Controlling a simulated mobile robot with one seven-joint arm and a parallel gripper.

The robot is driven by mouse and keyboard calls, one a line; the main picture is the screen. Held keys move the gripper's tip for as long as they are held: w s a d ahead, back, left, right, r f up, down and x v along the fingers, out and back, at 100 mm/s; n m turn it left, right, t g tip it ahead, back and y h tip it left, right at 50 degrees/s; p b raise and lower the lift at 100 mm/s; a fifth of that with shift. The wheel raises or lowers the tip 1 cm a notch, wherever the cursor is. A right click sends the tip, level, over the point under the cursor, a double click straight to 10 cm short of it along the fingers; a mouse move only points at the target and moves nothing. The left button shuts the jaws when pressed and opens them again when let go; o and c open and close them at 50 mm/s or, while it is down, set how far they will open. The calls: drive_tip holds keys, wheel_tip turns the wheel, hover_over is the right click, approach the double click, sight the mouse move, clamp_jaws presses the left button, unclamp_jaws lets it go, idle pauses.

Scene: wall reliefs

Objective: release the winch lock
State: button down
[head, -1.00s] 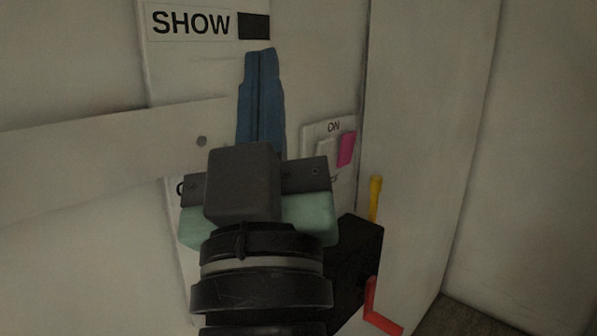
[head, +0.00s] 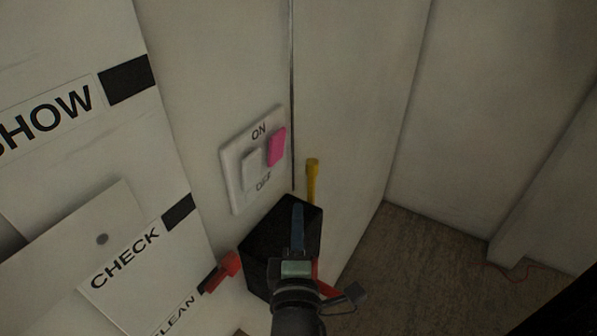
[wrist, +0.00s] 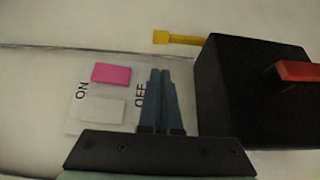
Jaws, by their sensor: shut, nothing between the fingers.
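A black box (head: 262,262), which looks like the winch housing, is mounted low on the wall by a panel seam. A yellow lever (head: 312,180) with a wider end sticks up beside its top; it also shows in the wrist view (wrist: 180,38). A red handle (head: 229,265) shows at the box's left, and a red bar (wrist: 299,71) crosses its face in the wrist view. My gripper (head: 297,207) is shut and empty, overlapping the box in the head view. In the wrist view its blue fingers (wrist: 160,73) lie between the box and the switch plate, apart from the yellow lever.
A switch plate (head: 236,190) marked ON and OFF, with a pink rocker (head: 276,147) and a white one (head: 252,169), is up and left of the box. A labelled board (head: 130,225) with a slider stands at the left. Open floor (head: 430,270) shows at the right.

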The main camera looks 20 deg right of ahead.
drive_tip(key=shift+w, duration=0.1)
drive_tip(key=p+x, duration=0.1)
drive_tip(key=x, duration=0.9)
idle(0.3)
drive_tip(key=shift+s+d+m+b, duration=0.3)
drive_tip(key=shift+s+m+b, duration=0.1)
drive_tip(key=shift+b, duration=0.2)
drive_tip(key=shift+s+d+f+t+b, duration=0.15)
drive_tip(key=shift+t+b, duration=0.25)
drive_tip(key=shift+b, duration=0.2)
drive_tip(key=s+d+f+m+t+h+b, duration=0.1)
drive_tip(key=s+d+f+m+h+b, duration=0.4)
drive_tip(key=m+b, duration=0.9)
drive_tip(key=s+h+b, duration=0.2)
drive_tip(key=b, duration=1.6)
drive_tip(key=shift+s+d+f+m+h, duration=0.15)
drive_tip(key=shift+d+f+m+h, duration=0.15)
drive_tip(key=shift+d, duration=0.05)
